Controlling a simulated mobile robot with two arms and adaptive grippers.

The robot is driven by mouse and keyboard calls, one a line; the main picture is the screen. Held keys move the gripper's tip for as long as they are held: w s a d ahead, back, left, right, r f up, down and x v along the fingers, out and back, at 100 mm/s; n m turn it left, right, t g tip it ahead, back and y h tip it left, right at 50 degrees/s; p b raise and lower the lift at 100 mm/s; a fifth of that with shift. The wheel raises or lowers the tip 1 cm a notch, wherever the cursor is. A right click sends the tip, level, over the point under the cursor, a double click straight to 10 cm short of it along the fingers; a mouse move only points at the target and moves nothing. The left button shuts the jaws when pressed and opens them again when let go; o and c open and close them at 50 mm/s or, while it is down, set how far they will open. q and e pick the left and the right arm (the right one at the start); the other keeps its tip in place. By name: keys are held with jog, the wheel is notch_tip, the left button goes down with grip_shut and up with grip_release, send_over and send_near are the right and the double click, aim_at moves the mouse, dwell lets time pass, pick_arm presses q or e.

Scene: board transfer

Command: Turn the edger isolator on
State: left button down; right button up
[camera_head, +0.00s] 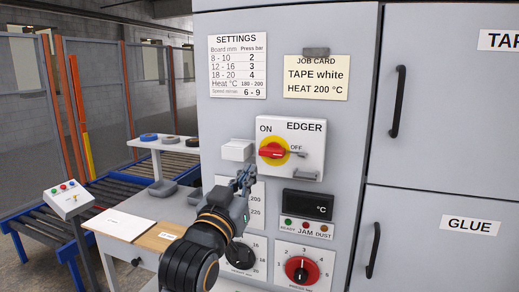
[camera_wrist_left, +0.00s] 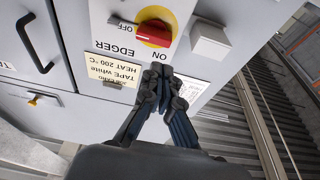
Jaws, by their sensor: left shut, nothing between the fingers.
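The edger isolator is a red handle (camera_head: 272,151) on a yellow disc, set on a white box (camera_head: 308,136) marked ON, OFF and EDGER. The handle lies roughly level, with one end towards OFF. It also shows upside down in the left wrist view (camera_wrist_left: 153,35). My left gripper (camera_head: 246,174) is shut and empty, below and left of the handle in the head view. In the left wrist view its fingertips (camera_wrist_left: 158,72) lie near the ON lettering, apart from the handle in the picture. My right gripper is not in view.
A pale block (camera_head: 237,150) sticks out left of the isolator. Below are a dark °C display (camera_head: 307,204) and a red pressure dial (camera_head: 302,270). A job card (camera_head: 316,78) hangs above. A bench (camera_head: 120,225) and a roller conveyor stand to the left.

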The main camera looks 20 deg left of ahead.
pick_arm(q)
jog(key=r, duration=0.2)
jog(key=s+r+t, duration=0.1)
jog(key=shift+a+r, duration=0.1)
jog(key=shift+r, duration=0.3)
notch_tip(320, 180, up, 3)
jog(key=p, duration=0.3)
send_over(272, 152)
jog(key=s+a, duration=0.2)
jog(key=s, duration=0.1)
jog(key=f, duration=0.1)
jog(key=w+f, duration=0.1)
jog(key=shift+w+f+p, duration=0.15)
jog(key=shift+f+p, duration=0.2)
jog(key=shift+p, duration=0.05)
jog(key=shift+f, duration=0.5)
jog(key=shift+a, duration=0.1)
